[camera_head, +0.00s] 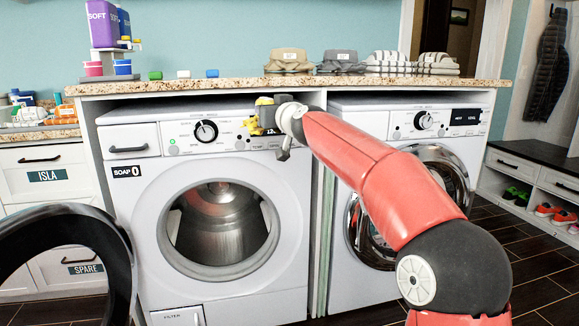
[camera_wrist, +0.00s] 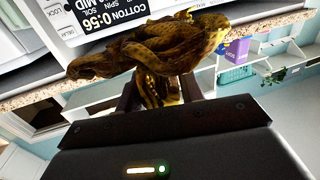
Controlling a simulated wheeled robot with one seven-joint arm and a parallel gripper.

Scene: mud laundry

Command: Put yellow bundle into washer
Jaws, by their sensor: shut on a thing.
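The yellow bundle (camera_head: 252,126) is in my gripper (camera_head: 266,113), in front of the left washer's control panel and just below the countertop edge. In the wrist view the bundle (camera_wrist: 150,48) is crumpled, dark yellow, and pinched between the fingers (camera_wrist: 165,92). The left washer (camera_head: 140,250) is white with a round opening; its steel drum (camera_head: 212,222) shows bare inside. A dark round door (camera_head: 118,250) stands swung open in the left foreground. The gripper is above and to the right of the opening. My arm partly hides the fingers.
A second washer (camera_head: 375,125) stands on the right with its round chrome door (camera_head: 452,172) closed, partly behind my arm. The speckled countertop (camera_head: 230,84) overhead carries folded bundles (camera_head: 290,60) and detergent bottles (camera_head: 103,24). A drawer cabinet (camera_head: 45,178) is at left.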

